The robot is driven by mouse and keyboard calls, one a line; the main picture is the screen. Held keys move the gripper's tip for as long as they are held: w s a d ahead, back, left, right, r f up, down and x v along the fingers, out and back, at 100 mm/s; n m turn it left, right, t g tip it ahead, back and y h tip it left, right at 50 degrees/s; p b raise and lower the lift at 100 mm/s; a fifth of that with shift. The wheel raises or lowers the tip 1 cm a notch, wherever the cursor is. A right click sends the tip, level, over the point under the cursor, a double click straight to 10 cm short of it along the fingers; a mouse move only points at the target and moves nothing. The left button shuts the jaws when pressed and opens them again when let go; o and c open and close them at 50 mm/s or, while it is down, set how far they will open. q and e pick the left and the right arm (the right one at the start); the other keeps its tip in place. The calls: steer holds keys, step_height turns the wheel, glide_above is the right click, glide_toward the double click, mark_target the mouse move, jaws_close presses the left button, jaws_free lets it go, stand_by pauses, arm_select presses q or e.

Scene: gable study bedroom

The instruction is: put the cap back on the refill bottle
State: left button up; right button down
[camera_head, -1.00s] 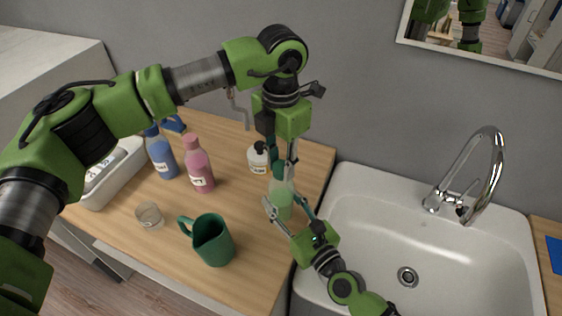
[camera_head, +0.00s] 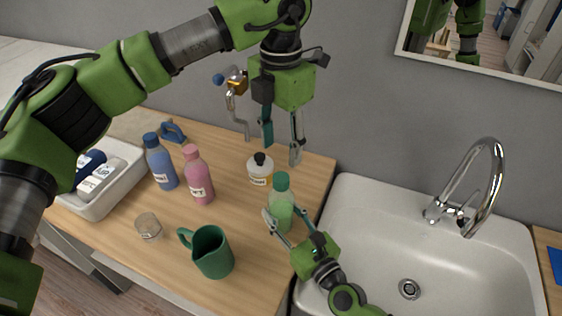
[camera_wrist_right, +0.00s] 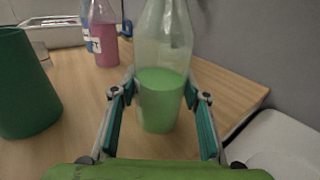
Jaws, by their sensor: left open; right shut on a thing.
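The refill bottle (camera_head: 281,213), clear with green liquid, stands upright on the wooden counter near the sink. A green cap (camera_head: 281,181) sits on top of its neck; how firmly it is seated cannot be told. My right gripper (camera_head: 284,222) is shut around the bottle's body. In the right wrist view, its fingers (camera_wrist_right: 158,100) are on both sides of the bottle (camera_wrist_right: 162,60), whose top is out of view. My left gripper (camera_head: 281,148) is open and empty, pointing down above the cap and apart from it.
A white bottle with a black cap (camera_head: 260,171), a pink bottle (camera_head: 199,180) and a blue bottle (camera_head: 161,165) stand left of the refill bottle. A green mug (camera_head: 214,262) and a glass (camera_head: 148,227) are nearer. A white tray (camera_head: 112,196) is far left; the sink (camera_head: 370,245) is right.

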arm_select(q)
steer(key=shift+r, duration=1.5)
arm_select(e)
steer(key=c, duration=1.1)
jaws_free()
steer(key=v, duration=1.2)
